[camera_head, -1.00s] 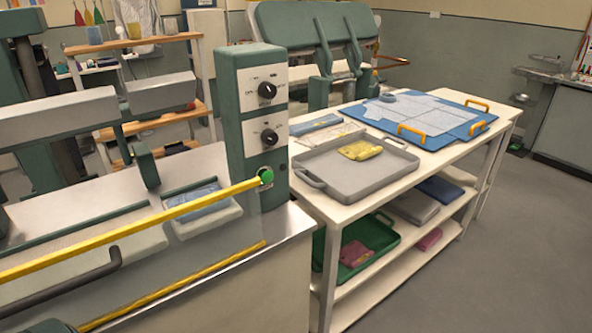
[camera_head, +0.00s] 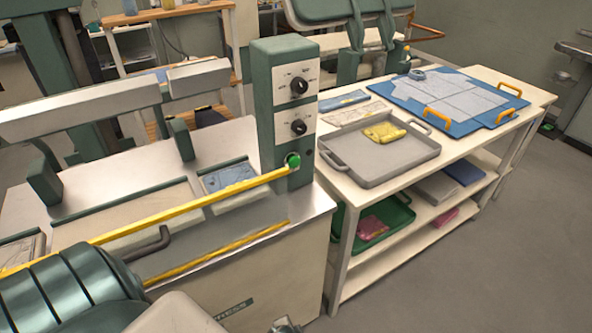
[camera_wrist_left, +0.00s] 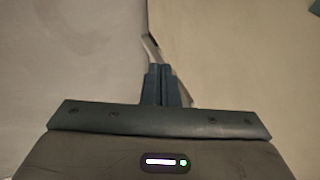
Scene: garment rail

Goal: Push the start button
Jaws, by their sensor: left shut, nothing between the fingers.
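The round green start button (camera_head: 292,160) is on the front of the green control column (camera_head: 268,95), below two black knobs on pale panels. A yellow bar (camera_head: 190,208) runs up to the column beside the button. My left gripper (camera_wrist_left: 160,69) shows in the left wrist view with its fingers shut and empty, in front of a plain pale surface. In the head view my left arm comes in at the bottom left, well below the button. My right gripper is in neither view.
The press bed (camera_head: 130,210) with its yellow bar and dark handle (camera_head: 150,245) lies left of the column. To the right, a white table (camera_head: 345,185) holds a grey tray (camera_head: 375,170) and a blue board (camera_head: 410,105). Grey floor (camera_head: 500,250) is clear at the right.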

